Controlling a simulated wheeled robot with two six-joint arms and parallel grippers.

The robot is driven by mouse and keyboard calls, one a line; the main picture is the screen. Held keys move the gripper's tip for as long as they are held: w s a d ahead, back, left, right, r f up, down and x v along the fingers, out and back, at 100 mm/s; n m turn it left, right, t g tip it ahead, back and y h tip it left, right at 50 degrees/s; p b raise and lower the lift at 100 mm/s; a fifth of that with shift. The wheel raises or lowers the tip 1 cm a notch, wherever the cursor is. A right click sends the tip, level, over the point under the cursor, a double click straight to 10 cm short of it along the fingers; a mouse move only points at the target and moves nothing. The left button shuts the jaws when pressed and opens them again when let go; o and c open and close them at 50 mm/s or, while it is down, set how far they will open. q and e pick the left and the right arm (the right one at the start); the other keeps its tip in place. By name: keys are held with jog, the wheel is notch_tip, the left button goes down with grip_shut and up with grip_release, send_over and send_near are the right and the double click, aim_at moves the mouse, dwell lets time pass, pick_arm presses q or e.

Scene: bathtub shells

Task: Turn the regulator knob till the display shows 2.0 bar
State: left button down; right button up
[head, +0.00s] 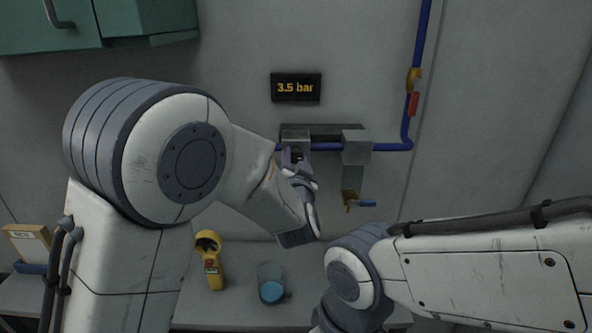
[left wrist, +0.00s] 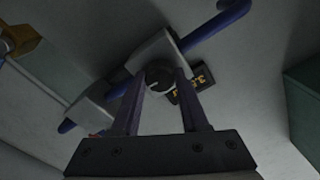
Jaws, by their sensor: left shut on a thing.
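The display (head: 296,87) on the wall reads 3.5 bar in amber digits. It also shows in the left wrist view (left wrist: 200,79), tilted. Below it, a grey regulator block (head: 295,134) sits on the blue pipe; the block is also in the left wrist view (left wrist: 153,50). The dark round knob (left wrist: 158,76) with a light mark is on the block's front. My left gripper (head: 297,158) is shut on the knob, with one finger on each side of it in the left wrist view. In the head view the gripper mostly hides the knob. My right gripper is out of view.
A second grey block (head: 356,147) with a tap below it is right of the regulator. A valve with a red handle (head: 413,103) is on the blue pipe.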

pick_arm(q)
jog(key=shift+f+n+b, duration=0.1)
jog(key=shift+n+b, duration=1.05)
jog(key=shift+n, duration=0.15)
jog(key=shift+c, duration=2.1)
grip_release()
jog(key=shift+s, duration=0.1)
jog(key=shift+s, duration=0.35)
jog(key=s+b, duration=0.2)
jog(key=s, duration=0.7)
jog(key=shift+s+b, duration=0.3)
